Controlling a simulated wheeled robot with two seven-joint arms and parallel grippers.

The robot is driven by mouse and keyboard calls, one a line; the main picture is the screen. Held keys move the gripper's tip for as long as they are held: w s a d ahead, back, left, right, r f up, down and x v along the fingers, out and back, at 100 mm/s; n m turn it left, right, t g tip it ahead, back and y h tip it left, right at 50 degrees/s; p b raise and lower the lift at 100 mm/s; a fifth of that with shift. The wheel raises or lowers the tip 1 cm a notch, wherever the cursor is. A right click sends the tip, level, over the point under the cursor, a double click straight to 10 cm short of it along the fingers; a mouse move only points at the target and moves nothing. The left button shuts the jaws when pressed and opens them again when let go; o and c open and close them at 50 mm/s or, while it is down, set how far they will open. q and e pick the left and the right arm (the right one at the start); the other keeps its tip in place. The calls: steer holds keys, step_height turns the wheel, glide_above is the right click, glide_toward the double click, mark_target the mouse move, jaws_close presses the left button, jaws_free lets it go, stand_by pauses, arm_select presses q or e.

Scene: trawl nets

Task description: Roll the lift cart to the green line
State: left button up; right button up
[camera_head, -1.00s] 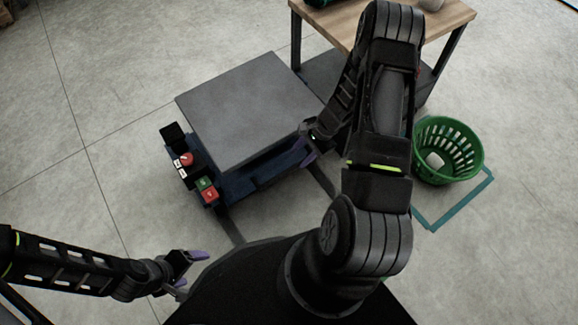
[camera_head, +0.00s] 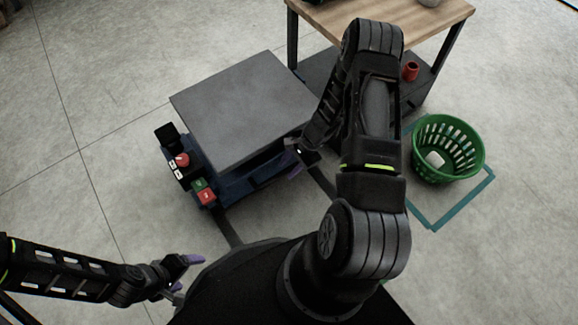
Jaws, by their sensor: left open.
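The lift cart has a flat grey platform (camera_head: 240,105) on a dark blue base (camera_head: 237,186). A control panel with red and green buttons (camera_head: 200,189) is on its left front side. My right gripper (camera_head: 297,162) is at the cart's right front corner, with a purple finger showing. My own arm hides part of it, and I cannot tell whether it touches the cart. My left gripper (camera_head: 182,276) is open and empty over the floor, below and apart from the cart. A teal-green line (camera_head: 463,209) forms a corner on the floor at the right; I cannot tell if it is the task's line.
A green basket (camera_head: 421,165) with a white item inside stands by the teal-green line. A wooden-topped table (camera_head: 440,20) stands at the back right, with a red cup (camera_head: 410,71) on its lower shelf. Dark strips (camera_head: 227,229) lie in front of the cart. The floor at left is clear.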

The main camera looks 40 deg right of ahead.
jaws_close()
stand_by(1.2)
